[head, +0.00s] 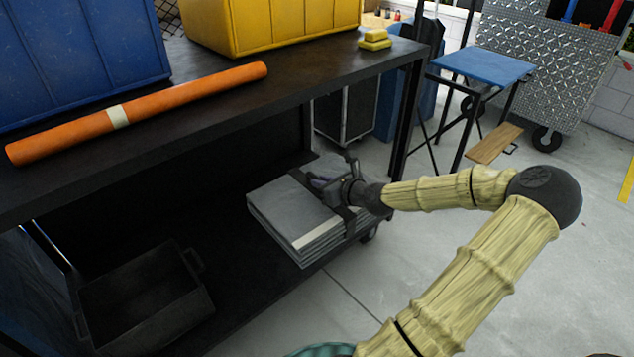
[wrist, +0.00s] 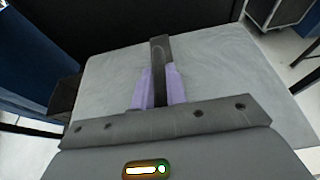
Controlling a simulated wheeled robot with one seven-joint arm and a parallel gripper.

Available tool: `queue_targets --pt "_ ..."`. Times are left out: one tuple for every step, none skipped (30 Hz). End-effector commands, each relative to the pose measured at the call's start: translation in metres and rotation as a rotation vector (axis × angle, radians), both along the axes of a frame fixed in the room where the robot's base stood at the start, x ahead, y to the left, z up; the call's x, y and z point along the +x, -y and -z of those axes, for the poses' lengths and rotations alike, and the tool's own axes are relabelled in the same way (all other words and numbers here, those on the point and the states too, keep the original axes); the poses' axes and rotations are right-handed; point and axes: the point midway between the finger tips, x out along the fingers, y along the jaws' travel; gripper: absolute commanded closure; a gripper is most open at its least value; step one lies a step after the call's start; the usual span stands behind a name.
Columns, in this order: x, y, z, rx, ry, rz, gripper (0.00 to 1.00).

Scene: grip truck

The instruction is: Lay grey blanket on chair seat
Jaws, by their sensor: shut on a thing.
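The grey blanket (head: 285,215) is a folded, layered stack with dark straps, lying on the lower shelf of the dark cart; its light grey top fills much of the wrist view (wrist: 220,70). My gripper (head: 325,183) is at the blanket's top. In the wrist view its purple-padded fingers (wrist: 158,88) are shut on the dark strap across the blanket. The fingertips' undersides are hidden. The chair with a blue seat (head: 485,65), dark legs and a wooden footrest stands on the floor at upper right, apart from my gripper. Its seat looks bare.
The cart's upper shelf (head: 225,110) overhangs the lower one and carries an orange roll (head: 180,98), a blue bin (head: 80,55), a yellow bin (head: 270,22) and yellow blocks (head: 375,40). A black crate (head: 145,300) sits on the lower shelf. Floor at right is open.

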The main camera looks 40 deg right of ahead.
Motion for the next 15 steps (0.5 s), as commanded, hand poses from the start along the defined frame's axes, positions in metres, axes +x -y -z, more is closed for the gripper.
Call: queue_targets --pt "0.000 0.001 -0.023 -0.003 0.003 0.001 1.00" --pt "-0.001 0.001 -0.029 -0.003 0.003 0.002 1.00" --pt "-0.001 0.002 -0.036 -0.003 0.003 0.002 1.00" --pt "-0.001 0.002 -0.042 -0.002 0.002 0.002 1.00" --pt "-0.002 0.002 -0.048 -0.002 0.002 0.002 1.00" --pt "-0.002 0.002 -0.056 -0.002 0.002 0.003 1.00" --pt "-0.002 0.002 -0.061 -0.002 0.002 0.003 1.00" --pt "-0.002 0.002 -0.067 -0.002 0.002 0.003 1.00" --pt "-0.002 0.002 -0.075 -0.002 0.002 0.003 1.00" --pt "-0.002 0.003 -0.081 -0.002 0.002 0.003 1.00" --pt "-0.002 0.003 -0.086 -0.002 0.002 0.003 1.00" --pt "-0.003 0.003 -0.094 -0.003 0.001 0.004 1.00" --pt "-0.003 0.004 -0.100 -0.002 0.001 0.006 1.00" --pt "-0.003 0.004 -0.106 -0.003 0.001 0.006 1.00" --pt "-0.004 0.004 -0.113 -0.003 0.001 0.006 1.00"
